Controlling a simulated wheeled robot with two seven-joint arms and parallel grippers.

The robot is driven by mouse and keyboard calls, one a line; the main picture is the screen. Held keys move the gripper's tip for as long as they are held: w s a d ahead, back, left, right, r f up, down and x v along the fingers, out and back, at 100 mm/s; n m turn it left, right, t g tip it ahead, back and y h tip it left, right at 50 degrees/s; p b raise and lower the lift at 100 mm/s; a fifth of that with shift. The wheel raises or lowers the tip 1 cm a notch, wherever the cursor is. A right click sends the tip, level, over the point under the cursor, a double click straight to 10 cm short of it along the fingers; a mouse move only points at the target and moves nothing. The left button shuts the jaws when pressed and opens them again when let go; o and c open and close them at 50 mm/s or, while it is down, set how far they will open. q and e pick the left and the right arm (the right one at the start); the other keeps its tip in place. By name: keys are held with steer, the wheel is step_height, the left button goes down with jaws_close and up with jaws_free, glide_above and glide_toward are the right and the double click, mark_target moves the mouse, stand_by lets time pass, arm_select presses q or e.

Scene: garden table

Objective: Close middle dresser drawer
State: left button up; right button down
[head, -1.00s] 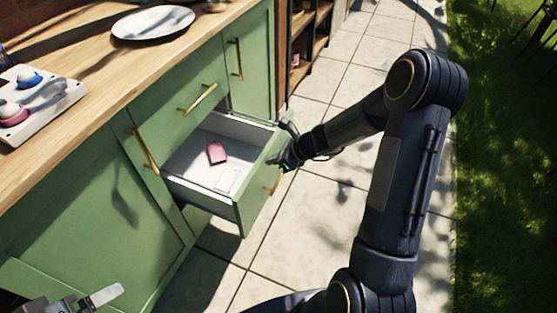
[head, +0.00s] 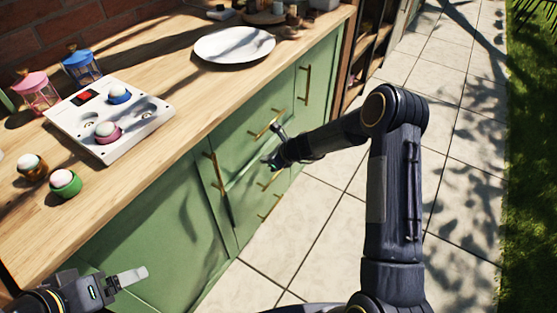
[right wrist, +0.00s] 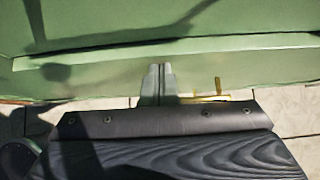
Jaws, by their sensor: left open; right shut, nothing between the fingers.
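The middle drawer (head: 245,183) of the green dresser is nearly flush with the cabinet front in the head view. A thin pale line shows along its top edge, so I cannot tell if it is fully shut. Its gold handle (head: 271,180) is just below my right gripper (head: 276,160). That gripper is shut and empty, with its fingers at the drawer front; in the right wrist view the closed fingers (right wrist: 157,82) point at a green panel (right wrist: 100,85). I cannot tell if they touch. My left gripper (head: 128,282) is open and empty, in front of the cabinet at lower left.
The wooden countertop (head: 185,110) holds a white plate (head: 234,45), a white tray-like board (head: 140,130) with ball-topped pots, small lanterns (head: 80,65) and more pots. An upper drawer handle (head: 264,125) sticks out nearby. The paved floor (head: 320,225) at right is clear.

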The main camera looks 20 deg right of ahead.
steer(key=shift+w+a+r, duration=0.1)
steer(key=shift+w+a, duration=0.55)
steer(key=shift+w, duration=0.15)
steer(key=shift+a+r, duration=0.1)
steer(key=shift+a, duration=0.05)
